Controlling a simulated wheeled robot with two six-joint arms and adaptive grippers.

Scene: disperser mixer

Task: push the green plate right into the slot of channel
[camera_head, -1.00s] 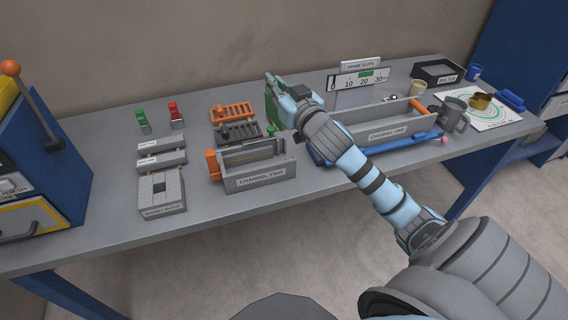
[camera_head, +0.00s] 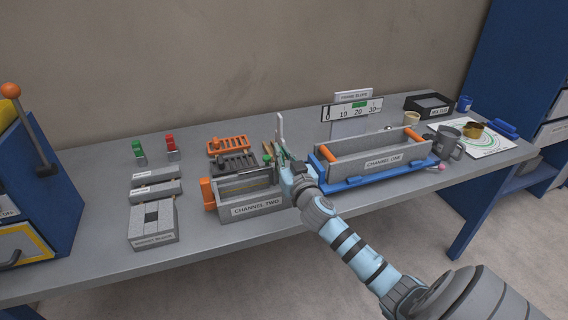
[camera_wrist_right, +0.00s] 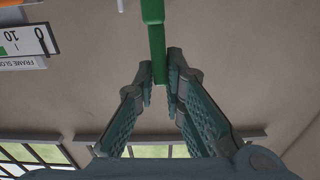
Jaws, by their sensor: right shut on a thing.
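The green plate (camera_wrist_right: 153,28) shows edge-on in the right wrist view, gripped between the two fingers of my right gripper (camera_wrist_right: 160,88). In the head view my right gripper (camera_head: 283,150) is at the right end of channel two (camera_head: 257,204), and a thin pale upright piece stands up at its fingers; I cannot tell whether this is the plate's edge. Channel two is a grey trough with an orange plate (camera_head: 207,193) at its left end. Its right end is partly hidden by my gripper, so I cannot tell whether the plate touches a slot. My left gripper is out of view.

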